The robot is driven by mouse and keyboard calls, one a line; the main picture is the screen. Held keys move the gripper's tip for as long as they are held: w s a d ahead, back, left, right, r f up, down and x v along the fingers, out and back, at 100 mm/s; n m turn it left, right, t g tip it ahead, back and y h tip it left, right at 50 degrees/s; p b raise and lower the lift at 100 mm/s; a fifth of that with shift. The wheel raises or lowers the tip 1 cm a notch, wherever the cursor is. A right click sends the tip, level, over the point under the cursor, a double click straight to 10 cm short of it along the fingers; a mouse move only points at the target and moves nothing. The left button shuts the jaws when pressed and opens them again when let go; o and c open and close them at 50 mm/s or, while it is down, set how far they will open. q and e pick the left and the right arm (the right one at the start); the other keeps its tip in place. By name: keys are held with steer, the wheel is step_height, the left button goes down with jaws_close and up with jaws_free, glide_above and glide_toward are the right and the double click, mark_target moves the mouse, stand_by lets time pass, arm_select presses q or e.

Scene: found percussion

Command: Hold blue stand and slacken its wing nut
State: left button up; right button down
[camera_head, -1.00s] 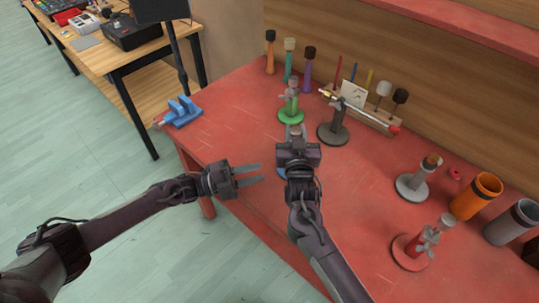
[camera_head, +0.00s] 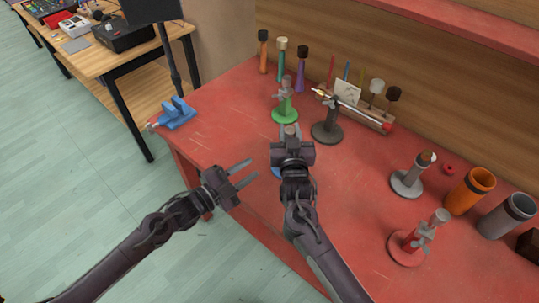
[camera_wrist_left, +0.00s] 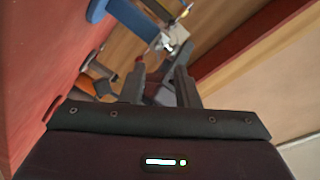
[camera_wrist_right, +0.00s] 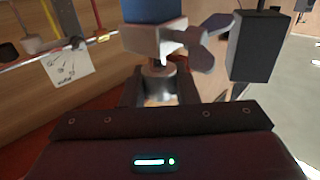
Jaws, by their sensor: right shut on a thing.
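The blue stand's base (camera_head: 277,171) shows only as a small patch beside my right gripper, which hides most of the stand in the head view. My right gripper (camera_wrist_right: 160,88) is shut on the stand's grey upper part. In the right wrist view a blue section (camera_wrist_right: 152,10) of the stand and its grey wing nut (camera_wrist_right: 205,45) show just beyond the fingers. My left gripper (camera_head: 245,173) is open and empty, to the left of the stand and apart from it. The left wrist view shows the blue base (camera_wrist_left: 97,10) and blue post (camera_wrist_left: 132,18) ahead of its fingers.
A green stand (camera_head: 285,114) and a dark stand (camera_head: 327,132) stand behind. A grey stand (camera_head: 408,182) and a red stand (camera_head: 405,248) are at the right, with orange (camera_head: 468,192) and grey (camera_head: 507,216) cups. A blue vise (camera_head: 177,113) sits at the table's left corner.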

arm_select(q)
steer(key=x, duration=0.8)
steer(key=shift+w+d+f, duration=0.1)
jaws_close()
